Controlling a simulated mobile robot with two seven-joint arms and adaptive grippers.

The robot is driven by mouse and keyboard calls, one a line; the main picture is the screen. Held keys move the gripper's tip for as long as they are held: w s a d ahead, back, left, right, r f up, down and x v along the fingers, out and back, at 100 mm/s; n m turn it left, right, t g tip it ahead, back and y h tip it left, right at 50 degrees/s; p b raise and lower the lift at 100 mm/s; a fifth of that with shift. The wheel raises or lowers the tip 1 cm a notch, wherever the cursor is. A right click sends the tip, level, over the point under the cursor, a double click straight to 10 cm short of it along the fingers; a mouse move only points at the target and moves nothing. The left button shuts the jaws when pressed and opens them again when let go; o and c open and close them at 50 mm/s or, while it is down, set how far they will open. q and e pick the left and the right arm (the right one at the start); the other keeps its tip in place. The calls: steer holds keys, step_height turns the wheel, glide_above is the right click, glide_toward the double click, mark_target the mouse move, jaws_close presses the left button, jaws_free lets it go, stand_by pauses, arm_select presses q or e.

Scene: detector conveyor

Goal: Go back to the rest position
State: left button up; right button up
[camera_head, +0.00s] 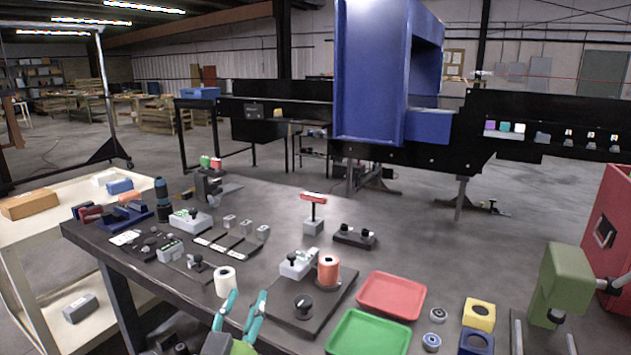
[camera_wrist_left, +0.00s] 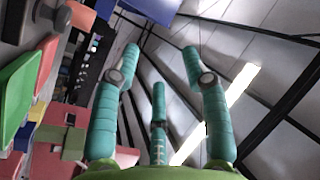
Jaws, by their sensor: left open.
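My left gripper (camera_head: 248,296) is at the bottom of the head view, with teal fingers spread apart and nothing between them. It appears over the near edge of the dark workbench (camera_head: 340,195), close to a white roll (camera_head: 225,282). In the left wrist view the three teal fingers of my left gripper (camera_wrist_left: 160,62) are spread and empty, pointing towards the roof. My right gripper is not in view.
Right of the gripper are a black-based fixture with an orange spool (camera_head: 328,270), a red tray (camera_head: 391,295) and a green tray (camera_head: 368,335). A green machine (camera_head: 567,272) stands at the right. A blue detector frame (camera_head: 370,70) straddles the conveyor (camera_head: 270,112) behind.

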arm_select(q)
steer(key=s+a+f+n+g+y, duration=0.1)
steer(key=s+a+f+n+g, duration=0.15)
steer(key=f, duration=0.35)
steer(key=s+a+f+n+g+y, duration=0.1)
steer(key=s+a+f+g+y, duration=0.15)
steer(key=f, duration=0.35)
steer(key=s+a+f+g+h, duration=0.1)
steer(key=s+f+g, duration=0.6)
steer(key=s, duration=0.5)
steer(key=s+a+f+g+h, duration=0.15)
steer(key=s+f+g, duration=0.25)
steer(key=s+f, duration=0.65)
steer(key=s+f+g, duration=0.2)
steer(key=s+f, duration=0.1)
steer(key=f, duration=1.9)
steer(key=s+a+f+y, duration=0.1)
steer(key=s+a+f, duration=0.2)
steer(key=s+f, duration=1)
steer(key=shift+s+f+g, duration=0.3)
steer(key=shift+s+g, duration=0.1)
steer(key=shift+s, duration=0.85)
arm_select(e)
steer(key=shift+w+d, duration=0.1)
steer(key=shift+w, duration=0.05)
arm_select(q)
steer(key=shift+a+n, duration=0.1)
steer(key=shift+n, duration=0.15)
